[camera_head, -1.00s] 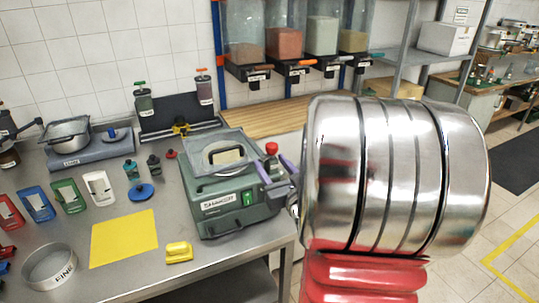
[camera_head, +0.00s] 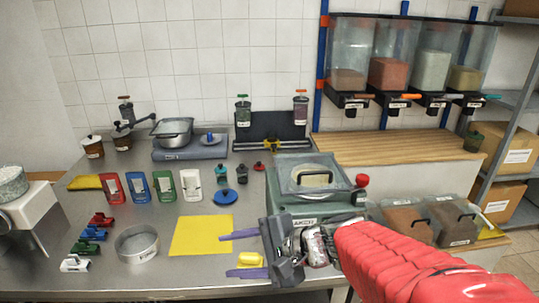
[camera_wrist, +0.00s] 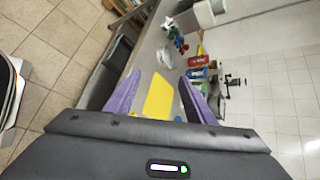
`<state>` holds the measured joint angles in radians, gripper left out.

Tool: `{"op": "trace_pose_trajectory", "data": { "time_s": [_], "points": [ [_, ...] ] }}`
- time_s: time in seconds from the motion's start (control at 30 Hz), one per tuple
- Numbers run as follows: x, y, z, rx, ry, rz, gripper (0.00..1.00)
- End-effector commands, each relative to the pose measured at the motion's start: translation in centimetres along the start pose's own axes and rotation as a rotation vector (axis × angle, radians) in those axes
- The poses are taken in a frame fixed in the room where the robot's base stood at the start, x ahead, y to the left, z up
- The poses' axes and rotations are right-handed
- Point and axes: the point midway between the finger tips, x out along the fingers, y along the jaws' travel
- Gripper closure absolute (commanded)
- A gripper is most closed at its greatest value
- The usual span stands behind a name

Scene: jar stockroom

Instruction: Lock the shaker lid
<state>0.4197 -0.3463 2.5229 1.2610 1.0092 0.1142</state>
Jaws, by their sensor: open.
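The green shaker (camera_head: 280,192) stands at the right end of the steel bench in the head view. Its clear lid (camera_head: 342,172) lies over the top, with a pale object showing through it. A red knob (camera_head: 362,181) sticks up at the shaker's right side. I cannot tell whether the lid is latched. My gripper (camera_head: 245,252) is in front of the shaker, low in the picture, its purple fingers apart and pointing left. Nothing is between them. My gripper and red arm hide the shaker's lower front. The wrist view shows my gripper (camera_wrist: 158,98) open; the shaker is not visible there.
A sieve (camera_head: 138,244) and coloured scoops stand further left. Clear bins with handles (camera_head: 405,222) are right of the shaker. Hoppers (camera_head: 390,70) hang above the wooden counter (camera_head: 400,148).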

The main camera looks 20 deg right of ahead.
Motion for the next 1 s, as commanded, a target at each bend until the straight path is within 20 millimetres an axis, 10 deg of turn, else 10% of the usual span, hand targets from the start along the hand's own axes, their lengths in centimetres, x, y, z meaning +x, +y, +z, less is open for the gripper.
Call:
{"op": "trace_pose_trajectory", "data": {
  "time_s": [0.5, 1.0],
  "points": [
    [-3.4, 7.7, 3.1, -0.783, 0.076, 0.482, 0.5],
    [-9.2, 6.8, 0.8, -1.391, 0.246, 0.764, 0.5]
  ]
}}
